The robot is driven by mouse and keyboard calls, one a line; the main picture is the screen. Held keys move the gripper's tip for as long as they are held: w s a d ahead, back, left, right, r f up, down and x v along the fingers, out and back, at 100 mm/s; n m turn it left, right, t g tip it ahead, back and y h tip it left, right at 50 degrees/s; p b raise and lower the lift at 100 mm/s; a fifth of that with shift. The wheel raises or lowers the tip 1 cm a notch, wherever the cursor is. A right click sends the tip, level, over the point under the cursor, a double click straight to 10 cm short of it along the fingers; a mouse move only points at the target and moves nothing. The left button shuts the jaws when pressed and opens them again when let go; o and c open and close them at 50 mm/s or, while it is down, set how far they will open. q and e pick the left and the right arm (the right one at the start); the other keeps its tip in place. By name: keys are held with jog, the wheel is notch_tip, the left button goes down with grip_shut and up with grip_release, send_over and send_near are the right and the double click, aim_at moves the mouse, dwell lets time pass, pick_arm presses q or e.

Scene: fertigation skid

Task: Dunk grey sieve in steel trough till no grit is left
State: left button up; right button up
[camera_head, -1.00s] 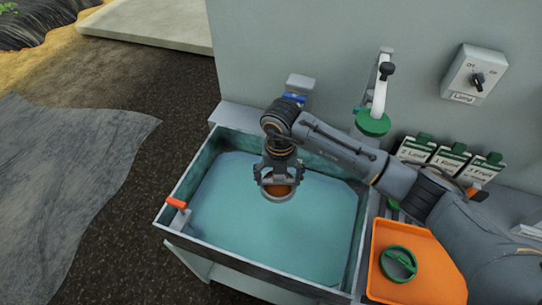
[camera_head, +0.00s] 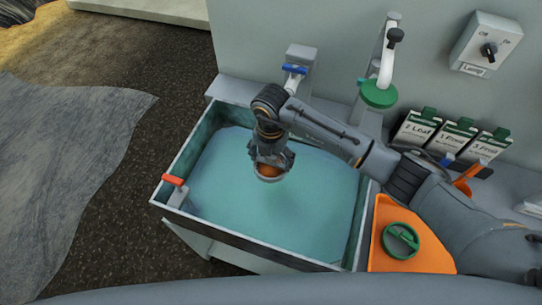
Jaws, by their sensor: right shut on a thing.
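The steel trough (camera_head: 262,241) is full of blue-green water (camera_head: 300,220). My right gripper (camera_head: 270,158) points down over the middle of the trough, shut on the small round grey sieve (camera_head: 271,179). Orange-brown grit (camera_head: 269,170) shows inside the sieve. The sieve is at or just above the water; I cannot tell whether its underside touches it. The gripper hides the sieve's far side. My left gripper is not in view.
An orange tray (camera_head: 383,258) with a green ring-shaped piece (camera_head: 401,241) stands right of the trough. A red-handled fitting (camera_head: 173,180) sits on the trough's left rim. A blue-handled tap (camera_head: 294,69) and a green-collared pipe (camera_head: 379,94) are behind. Labelled packets (camera_head: 452,135) stand back right.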

notch_tip(320, 180, down, 15)
jog(key=b, duration=1.1)
jog(key=shift+r, duration=0.1)
dwell(1.1)
notch_tip(320, 180, up, 11)
jog(key=p, duration=0.8)
jog(key=shift+f, duration=0.2)
jog(key=shift+r+p, duration=2.75)
jog(key=shift+r, duration=1.15)
